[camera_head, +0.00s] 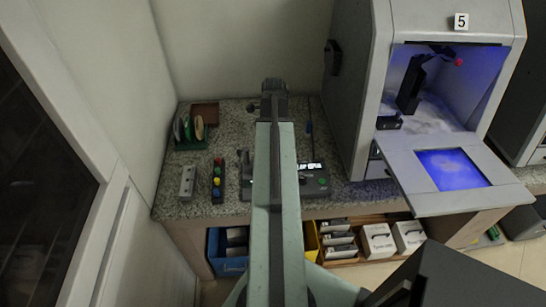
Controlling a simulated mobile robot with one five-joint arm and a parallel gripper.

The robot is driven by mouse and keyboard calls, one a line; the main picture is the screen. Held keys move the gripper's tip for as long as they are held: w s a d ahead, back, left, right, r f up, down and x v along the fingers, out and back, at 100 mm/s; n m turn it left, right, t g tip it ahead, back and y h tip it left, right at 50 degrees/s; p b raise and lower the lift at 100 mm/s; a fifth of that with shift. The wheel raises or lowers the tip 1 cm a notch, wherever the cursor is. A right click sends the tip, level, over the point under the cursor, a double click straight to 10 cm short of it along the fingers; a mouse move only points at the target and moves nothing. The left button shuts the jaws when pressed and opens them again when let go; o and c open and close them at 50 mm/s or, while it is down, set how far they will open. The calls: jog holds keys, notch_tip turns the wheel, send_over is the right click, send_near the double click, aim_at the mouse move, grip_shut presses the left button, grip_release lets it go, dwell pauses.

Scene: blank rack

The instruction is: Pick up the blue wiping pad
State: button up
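I cannot make out a blue wiping pad for certain. My arm reaches forward across the middle of the view and hides part of the counter. My gripper (272,86) is at the far end of the arm, over the back of the counter. Its fingers are not clear, and I see nothing held in it.
Left on the counter are a rack of coloured discs (190,130), a grey block (187,182) and a strip with coloured knobs (217,180). A control box (314,180) sits right of my arm. A machine's lowered door (440,190) juts out at right. Boxes and bins stand below.

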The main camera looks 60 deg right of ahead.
jog(key=shift+f+b, duration=0.3)
jog(key=shift+f, duration=0.6)
jog(key=shift+r, duration=0.2)
grip_shut()
notch_tip(320, 180, up, 10)
jog(key=p, duration=1)
jog(key=shift+r+p, duration=0.15)
jog(key=shift+p, duration=0.2)
